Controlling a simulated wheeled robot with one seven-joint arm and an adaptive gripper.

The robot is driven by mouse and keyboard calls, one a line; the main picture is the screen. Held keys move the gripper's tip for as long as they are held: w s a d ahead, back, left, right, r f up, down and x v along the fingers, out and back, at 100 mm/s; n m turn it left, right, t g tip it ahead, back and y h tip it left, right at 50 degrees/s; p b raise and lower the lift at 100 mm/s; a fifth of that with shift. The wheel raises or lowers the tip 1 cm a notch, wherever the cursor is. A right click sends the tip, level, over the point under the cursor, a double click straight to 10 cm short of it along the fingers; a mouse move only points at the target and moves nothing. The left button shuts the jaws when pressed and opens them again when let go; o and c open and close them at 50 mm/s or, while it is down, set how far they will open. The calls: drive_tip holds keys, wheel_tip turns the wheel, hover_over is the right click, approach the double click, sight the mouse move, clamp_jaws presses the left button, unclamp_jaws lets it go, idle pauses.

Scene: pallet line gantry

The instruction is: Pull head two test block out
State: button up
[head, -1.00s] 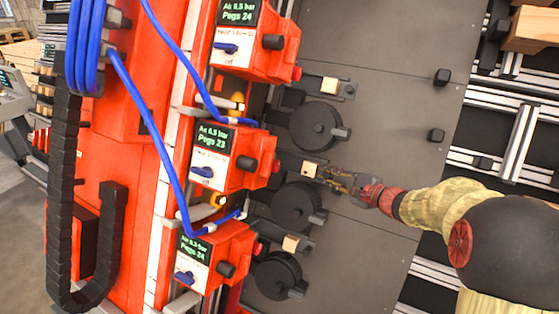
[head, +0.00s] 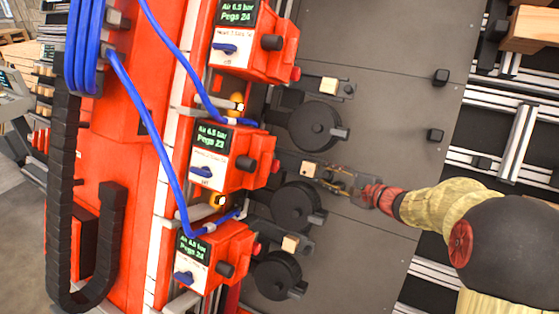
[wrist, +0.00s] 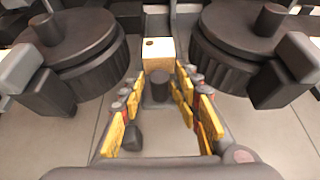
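The head two test block (head: 309,169) is a small pale wooden block in the dark holder of the middle head. In the wrist view the block (wrist: 158,53) sits straight ahead, with a dark hole in its top. My gripper (head: 328,181) is at the near side of this block. In the wrist view my gripper (wrist: 160,75) is open, its yellow-padded fingers spread left and right, with the tips close to the block's near end. I cannot tell whether they touch it. A dark round post (wrist: 160,86) stands between the fingers.
Dark round drums (wrist: 62,35) and (wrist: 240,35) flank the gripper closely. Other pale blocks sit at the upper head (head: 329,85) and lower head (head: 291,243). Red head units (head: 228,157) with displays stand at left. The grey plate (head: 395,125) at right is mostly clear.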

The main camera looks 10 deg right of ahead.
drive_tip(key=shift+d+f, duration=0.25)
drive_tip(key=shift+d, duration=0.05)
drive_tip(key=shift+v, duration=1.5)
drive_tip(key=shift+s+d+r, duration=0.2)
drive_tip(key=shift+s+d, duration=0.1)
drive_tip(key=shift+s, duration=0.15)
drive_tip(key=shift+v, duration=2.3)
drive_tip(key=shift+s+r, duration=0.1)
drive_tip(key=s+r+p, duration=0.1)
drive_tip(key=s+r, duration=0.2)
drive_tip(key=s, duration=0.6)
drive_tip(key=shift+d+r, duration=0.25)
drive_tip(key=shift+r, duration=0.1)
